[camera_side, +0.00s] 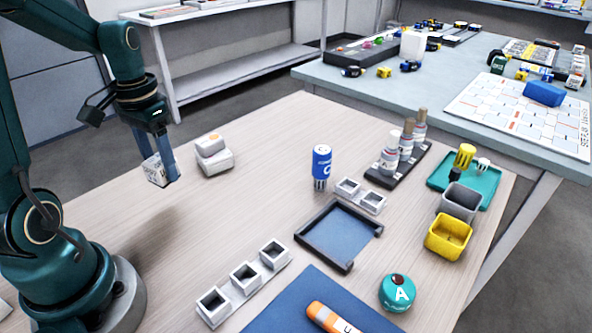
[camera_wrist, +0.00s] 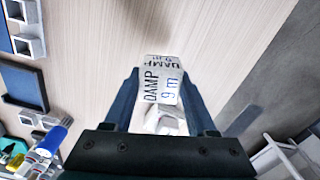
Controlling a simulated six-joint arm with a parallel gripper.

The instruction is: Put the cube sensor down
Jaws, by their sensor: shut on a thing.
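The cube sensor (camera_side: 154,170) is a white block with dark printing. In the wrist view its label (camera_wrist: 163,86) reads "DAMP 9 m". My gripper (camera_side: 163,168) is shut on it, with a dark finger on each side in the wrist view (camera_wrist: 163,100). The cube is held in the air, slightly tilted in the side view, above the left part of the wooden table (camera_side: 110,190). A shadow lies on the wood below.
Two stacked white blocks (camera_side: 214,158) stand right of my gripper. Three open white sockets (camera_side: 244,275), a dark-framed blue tray (camera_side: 340,235), a blue cylinder (camera_side: 321,165), two more sockets (camera_side: 360,195) and a green round object (camera_side: 397,292) stand farther right. Bare wood lies between.

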